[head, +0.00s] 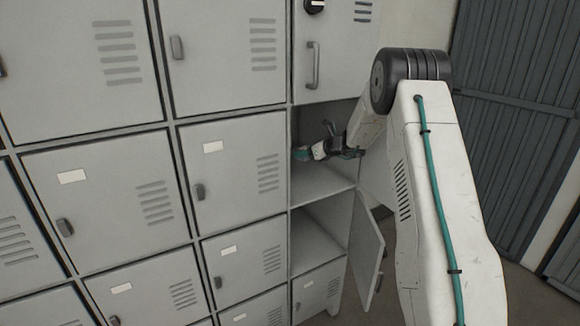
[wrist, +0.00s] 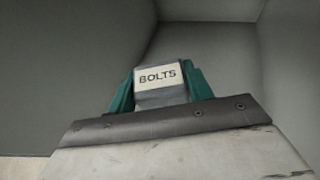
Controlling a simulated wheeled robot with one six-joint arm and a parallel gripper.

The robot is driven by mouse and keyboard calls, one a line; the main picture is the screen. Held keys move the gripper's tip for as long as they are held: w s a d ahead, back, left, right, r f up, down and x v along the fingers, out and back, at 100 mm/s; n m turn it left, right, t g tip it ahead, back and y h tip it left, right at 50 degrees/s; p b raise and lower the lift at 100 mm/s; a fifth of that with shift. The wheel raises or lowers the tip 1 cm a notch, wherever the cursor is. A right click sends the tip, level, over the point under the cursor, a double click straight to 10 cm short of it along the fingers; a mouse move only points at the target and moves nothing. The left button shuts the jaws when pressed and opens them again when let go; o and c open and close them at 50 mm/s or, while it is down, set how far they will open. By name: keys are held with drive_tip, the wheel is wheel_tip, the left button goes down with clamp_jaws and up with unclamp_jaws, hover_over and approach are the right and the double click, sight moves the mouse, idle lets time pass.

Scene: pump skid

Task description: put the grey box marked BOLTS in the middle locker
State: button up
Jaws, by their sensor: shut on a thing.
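My gripper (wrist: 160,92) is shut on the grey box marked BOLTS (wrist: 172,98), with a teal finger on each side of it. The label faces the wrist camera. In the head view my gripper (head: 303,153) reaches into the upper of two open lockers in the right column, the middle locker (head: 322,184), under a closed door with a black knob. I cannot make out the box in the head view. In the wrist view grey inner walls surround the box, and I cannot tell whether it touches the locker floor.
Below is another open locker (head: 318,243), with an open door (head: 367,250) swung out at its right. Closed locker doors (head: 232,170) fill the left. The closed upper door (head: 335,45) has a bar handle. Dark corrugated panels (head: 515,130) stand at the right.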

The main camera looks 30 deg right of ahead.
hover_over(305, 181)
drive_tip(key=f, duration=0.5)
drive_tip(key=shift+w+a+f, duration=0.15)
drive_tip(key=shift+a+f, duration=0.05)
drive_tip(key=shift+a, duration=0.1)
drive_tip(key=shift+d+f, duration=0.1)
drive_tip(key=shift+f, duration=2.1)
drive_tip(key=shift+f, duration=0.15)
drive_tip(key=o, duration=1)
drive_tip(key=shift+o, duration=0.2)
drive_tip(key=shift+s+r, duration=0.2)
drive_tip(key=shift+s, duration=0.05)
drive_tip(key=v, duration=0.7)
